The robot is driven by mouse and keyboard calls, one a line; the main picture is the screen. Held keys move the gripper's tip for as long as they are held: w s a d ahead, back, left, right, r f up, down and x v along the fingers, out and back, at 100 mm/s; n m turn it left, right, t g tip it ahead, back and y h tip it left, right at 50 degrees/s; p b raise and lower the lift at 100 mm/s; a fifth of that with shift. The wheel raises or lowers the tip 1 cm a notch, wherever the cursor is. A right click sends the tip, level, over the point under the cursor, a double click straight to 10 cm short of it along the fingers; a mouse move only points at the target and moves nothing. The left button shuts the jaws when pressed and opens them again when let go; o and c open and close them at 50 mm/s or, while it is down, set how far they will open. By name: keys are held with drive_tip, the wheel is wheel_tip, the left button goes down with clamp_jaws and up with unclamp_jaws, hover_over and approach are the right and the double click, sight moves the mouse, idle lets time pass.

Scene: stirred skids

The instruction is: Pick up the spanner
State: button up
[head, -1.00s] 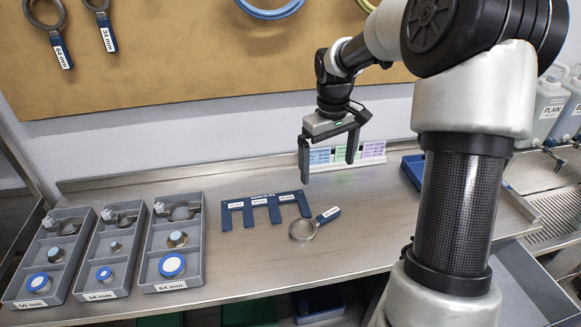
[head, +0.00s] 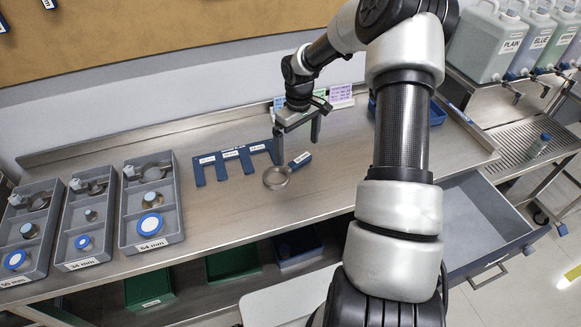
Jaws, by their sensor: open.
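The spanner (head: 276,178) lies flat on the steel bench, a metal ring with a short blue labelled handle pointing up and right. The label is too small to read. My gripper (head: 297,150) is open and points down, its two fingers spread around the region above the handle. It appears just above or behind the spanner; I cannot tell the exact height gap. Nothing is held between the fingers.
A blue slotted holder (head: 232,163) lies just left of the spanner. Three grey compartment trays (head: 150,248) with metal parts and blue-rimmed pieces stand further left. Coloured cards (head: 340,93) stand behind the gripper. A blue tray (head: 437,113) is at right, above an open drawer (head: 480,225).

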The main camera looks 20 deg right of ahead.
sight(297, 160)
drive_tip(key=shift+w+f+p, duration=0.15)
drive_tip(key=shift+f+p, duration=0.15)
drive_tip(key=shift+f, duration=2.4)
drive_tip(key=c, duration=1.1)
wheel_tip(297, 160, up, 10)
